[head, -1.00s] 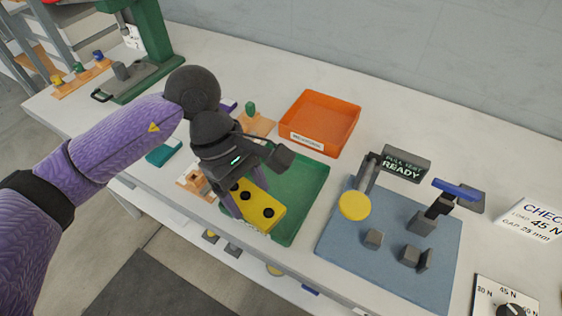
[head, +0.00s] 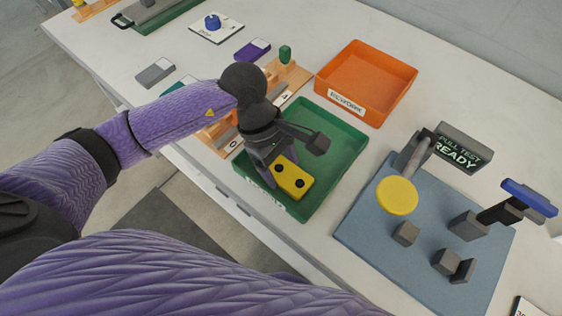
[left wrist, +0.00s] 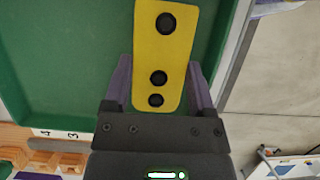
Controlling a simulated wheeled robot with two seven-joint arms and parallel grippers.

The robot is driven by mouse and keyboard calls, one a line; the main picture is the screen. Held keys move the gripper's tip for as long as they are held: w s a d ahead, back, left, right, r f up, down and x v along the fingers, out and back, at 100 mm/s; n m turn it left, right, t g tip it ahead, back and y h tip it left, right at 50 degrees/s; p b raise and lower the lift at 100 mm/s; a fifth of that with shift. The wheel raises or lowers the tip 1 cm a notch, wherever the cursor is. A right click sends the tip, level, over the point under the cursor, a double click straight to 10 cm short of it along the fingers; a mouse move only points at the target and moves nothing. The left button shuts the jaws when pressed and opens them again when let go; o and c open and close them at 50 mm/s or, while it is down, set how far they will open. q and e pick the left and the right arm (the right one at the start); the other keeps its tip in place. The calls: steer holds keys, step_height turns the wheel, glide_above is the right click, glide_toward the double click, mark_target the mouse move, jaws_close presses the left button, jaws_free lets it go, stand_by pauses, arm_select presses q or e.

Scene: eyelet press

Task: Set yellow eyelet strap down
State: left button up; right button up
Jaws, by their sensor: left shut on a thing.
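The yellow eyelet strap (head: 293,180) has dark eyelets and is over the front part of the green tray (head: 336,172). My left gripper (head: 273,176) is shut on the strap near one end. In the left wrist view the strap (left wrist: 165,45) lies between the two purple fingers (left wrist: 160,88), with the tray's green floor (left wrist: 75,50) behind it. I cannot tell whether the strap touches the tray floor. My right gripper is not in view; a purple arm part of mine crosses the bottom of the head view.
An orange rework bin (head: 365,82) stands behind the green tray. To the right is a blue pull-test plate (head: 400,255) with a yellow disc (head: 397,196), grey blocks and a READY display (head: 462,150). A wooden rack (head: 288,80) is at the tray's left.

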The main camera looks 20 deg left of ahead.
arm_select(q)
steer(key=shift+f, duration=0.1)
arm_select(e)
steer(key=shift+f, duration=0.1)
arm_select(q)
steer(key=o, duration=0.8)
steer(key=shift+o, duration=0.9)
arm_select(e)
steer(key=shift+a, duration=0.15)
arm_select(q)
steer(key=p+v, duration=0.2)
steer(key=v, duration=1)
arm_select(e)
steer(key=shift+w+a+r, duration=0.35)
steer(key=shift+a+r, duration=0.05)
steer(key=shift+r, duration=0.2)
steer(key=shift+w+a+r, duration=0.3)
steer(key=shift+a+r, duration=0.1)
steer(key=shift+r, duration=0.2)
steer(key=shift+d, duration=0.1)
